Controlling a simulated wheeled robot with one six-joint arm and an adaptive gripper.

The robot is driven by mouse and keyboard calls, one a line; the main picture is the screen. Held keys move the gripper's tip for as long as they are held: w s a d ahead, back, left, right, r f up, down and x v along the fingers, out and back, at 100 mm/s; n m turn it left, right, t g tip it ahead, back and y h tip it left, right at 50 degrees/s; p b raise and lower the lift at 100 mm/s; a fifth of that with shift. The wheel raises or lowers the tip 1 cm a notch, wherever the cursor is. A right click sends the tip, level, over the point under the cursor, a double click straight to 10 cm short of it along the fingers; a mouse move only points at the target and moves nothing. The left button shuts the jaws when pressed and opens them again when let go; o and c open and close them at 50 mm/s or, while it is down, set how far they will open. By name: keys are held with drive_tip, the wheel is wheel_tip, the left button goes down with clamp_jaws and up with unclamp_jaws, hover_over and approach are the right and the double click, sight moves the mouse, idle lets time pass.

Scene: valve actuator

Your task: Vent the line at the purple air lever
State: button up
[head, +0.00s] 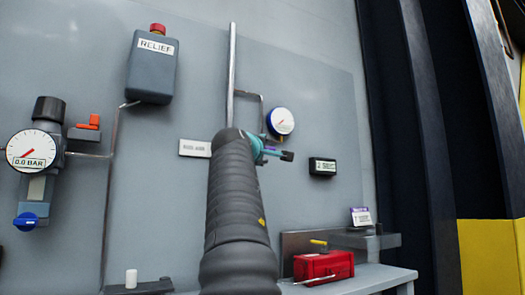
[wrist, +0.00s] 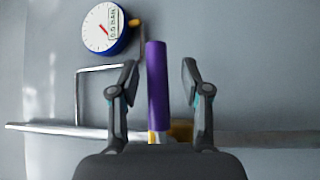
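The purple air lever (wrist: 157,88) shows in the wrist view, standing lengthwise in the middle of the picture, with a brass-coloured fitting (wrist: 182,131) at its base on a grey pipe (wrist: 52,128). My gripper (wrist: 160,78) is open, one finger on each side of the lever, with a visible gap on both sides. I cannot tell how deep the lever sits between the fingers. In the head view my arm hides the lever; part of my gripper (head: 270,153) shows beside the pipe, below the blue-rimmed gauge (head: 281,121).
The gauge also shows in the wrist view (wrist: 106,28), near a bent thin pipe (wrist: 78,84). On the panel are a RELIEF box (head: 152,68), a regulator gauge reading 0.0 BAR (head: 31,149) and a small display (head: 322,167). A red box (head: 323,267) stands on the shelf below.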

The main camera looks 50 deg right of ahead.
drive_tip(key=shift+a, duration=0.15)
drive_tip(key=v, duration=1.1)
drive_tip(key=shift+a, duration=0.35)
drive_tip(key=shift+s, duration=0.15)
